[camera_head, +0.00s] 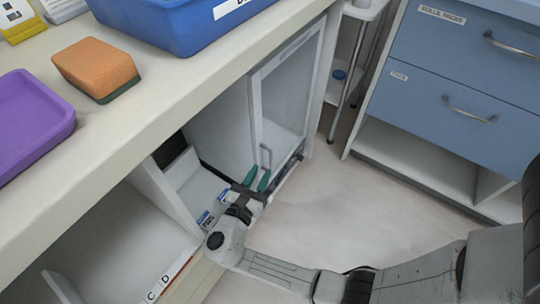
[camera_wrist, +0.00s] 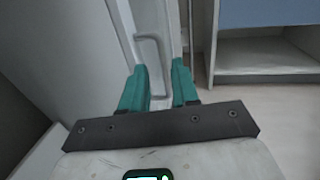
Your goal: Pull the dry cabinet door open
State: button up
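The dry cabinet (camera_head: 223,125) is a white box under the counter with a framed, glazed door (camera_head: 289,92), which looks shut. A slim grey bar handle (camera_head: 266,156) stands on the door's frame near its left edge. My gripper (camera_head: 257,178) has green fingers, spread apart, just at the handle's near end. In the wrist view the handle (camera_wrist: 153,38) runs down toward the gap between the fingers (camera_wrist: 161,80), with its near end between them. The fingers do not look closed on it; whether one touches it I cannot tell.
The counter (camera_head: 150,118) above holds a blue bin (camera_head: 175,22), an orange sponge (camera_head: 95,66) and a purple tray (camera_head: 28,118). A blue drawer unit (camera_head: 440,100) stands right; the floor (camera_head: 330,200) between is clear.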

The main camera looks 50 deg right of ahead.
aim_at(270, 156)
jog(key=b+x, duration=0.1)
jog(key=x, duration=0.7)
jog(key=shift+b, duration=0.35)
jog(key=shift+c, duration=0.4)
grip_shut()
